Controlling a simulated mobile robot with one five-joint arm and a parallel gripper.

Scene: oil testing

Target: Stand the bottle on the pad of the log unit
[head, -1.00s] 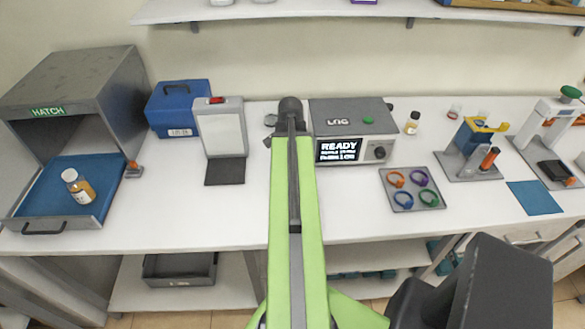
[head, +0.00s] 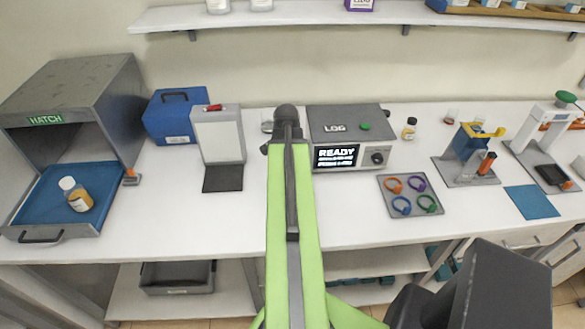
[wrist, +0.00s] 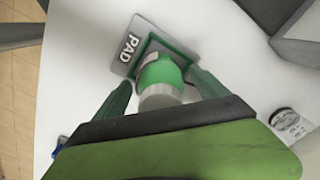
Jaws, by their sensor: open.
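In the wrist view, a bottle (wrist: 161,73) with a pale grey cap and a green body is between my two fingers, seen from above. It appears upright over the grey pad (wrist: 124,51), which is marked PAD and has a green square outline. Whether its base touches the pad is hidden. My gripper (wrist: 158,78) is open, with one finger on each side of the bottle. The log unit (head: 346,126) shows READY on its screen in the head view. My arm hides the gripper, this bottle and the pad there.
An amber bottle (head: 75,195) stands on the blue hatch tray (head: 42,212) at left. A small amber bottle (head: 409,129) stands right of the log unit. A tray of coloured rings (head: 411,194) lies in front. The bench left of my arm has free room.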

